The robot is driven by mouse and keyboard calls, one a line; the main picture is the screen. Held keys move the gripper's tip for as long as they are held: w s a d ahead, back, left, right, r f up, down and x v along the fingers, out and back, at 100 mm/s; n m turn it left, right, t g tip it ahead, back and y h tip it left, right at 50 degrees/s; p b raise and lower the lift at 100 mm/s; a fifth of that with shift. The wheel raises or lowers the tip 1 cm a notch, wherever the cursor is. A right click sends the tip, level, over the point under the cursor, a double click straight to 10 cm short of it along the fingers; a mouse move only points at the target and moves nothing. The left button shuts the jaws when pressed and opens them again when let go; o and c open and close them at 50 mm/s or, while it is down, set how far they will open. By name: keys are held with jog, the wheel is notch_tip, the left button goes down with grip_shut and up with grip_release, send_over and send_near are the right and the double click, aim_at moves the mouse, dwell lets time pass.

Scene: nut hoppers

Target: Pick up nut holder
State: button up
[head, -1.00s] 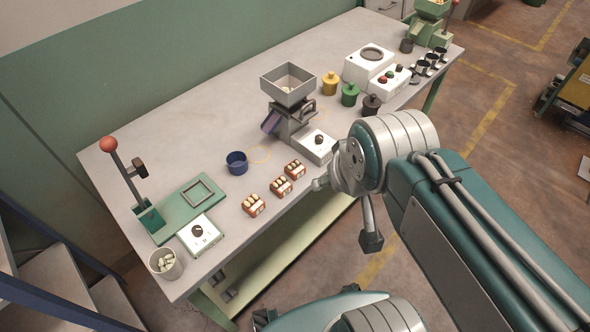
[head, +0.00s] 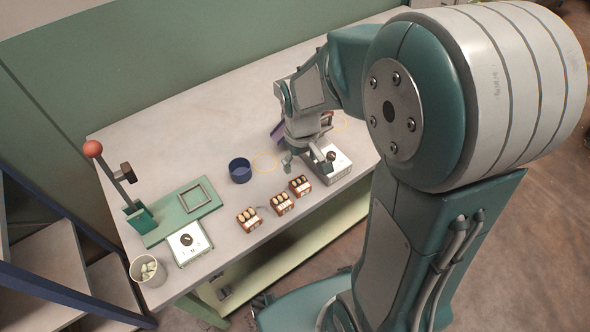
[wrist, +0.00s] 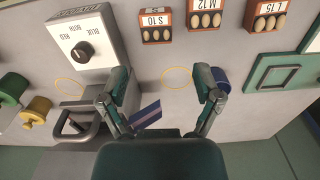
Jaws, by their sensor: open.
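My gripper (head: 306,164) is open and empty above the bench, with its two fingers spread in the wrist view (wrist: 162,76). A blue round cup (head: 240,171) stands left of it in the head view. In the wrist view the cup (wrist: 221,78) is partly hidden behind the right finger. Three small red-and-white holders with nut-like pieces stand along the front edge: left (head: 249,219), middle (head: 282,204) and right (head: 300,186). In the wrist view they are marked S 10 (wrist: 156,33), M 12 (wrist: 205,18) and L 15 (wrist: 267,18).
A white control box with a knob (wrist: 84,46) and a purple chute (wrist: 145,116) are close to my gripper. A yellow ring (wrist: 177,78) marks the bench between the fingers. A green press plate (head: 172,228), red-knobbed lever (head: 93,149) and pale bin (head: 147,270) stand left.

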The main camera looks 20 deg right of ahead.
send_over(299, 182)
jog(key=f, duration=0.3)
jog(key=s+f, duration=0.1)
jog(key=f, duration=0.1)
jog(key=shift+a+f, duration=0.1)
jog(key=shift+f, duration=0.15)
jog(key=shift+w+a+f, duration=0.1)
jog(key=shift+f, duration=0.5)
jog(key=f, duration=0.2)
jog(key=w+f, duration=0.1)
jog(key=f, duration=0.1)
jog(key=shift+d+f, duration=0.1)
jog(key=shift+d, duration=0.3)
jog(key=shift+f, duration=0.3)
jog(key=shift+a+f, duration=0.1)
jog(key=shift+a, duration=0.1)
jog(key=c, duration=0.9)
